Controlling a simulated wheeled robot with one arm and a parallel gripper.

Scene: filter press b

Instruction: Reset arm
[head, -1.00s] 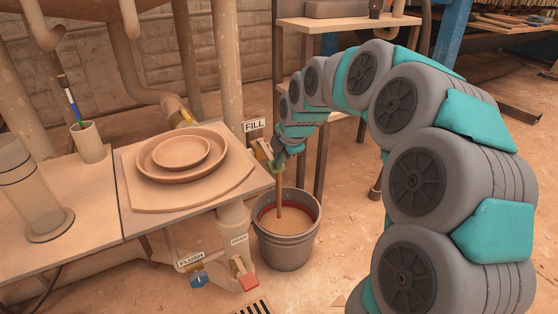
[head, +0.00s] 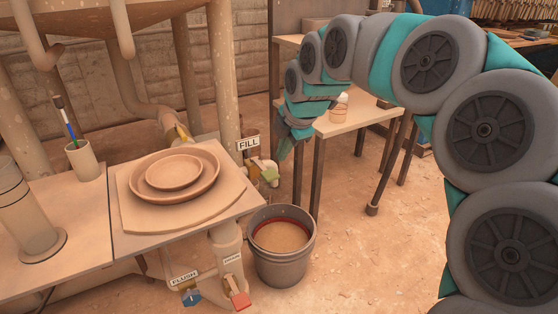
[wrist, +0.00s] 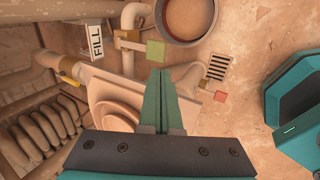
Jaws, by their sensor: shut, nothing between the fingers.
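My gripper (head: 283,150) hangs at the end of my teal and grey arm, above and right of the FILL valve, pointing down. In the wrist view my gripper (wrist: 160,78) has its two teal fingers together, with nothing between them. The FILL valve's green handle (head: 270,176) is below the gripper and apart from it in the head view. That green handle (wrist: 155,50) also shows just beyond the fingertips in the wrist view. A grey bucket (head: 284,262) with a red band inside stands below the valve, holding brownish liquid. No stream runs into it.
A table with stacked clay plates (head: 173,170) and a brush cup (head: 85,160) is at left. Below are blue FLUSH (head: 190,297) and red (head: 240,299) handles. A wooden stand (head: 360,112) with a small pot is behind my arm. Floor right of the bucket is clear.

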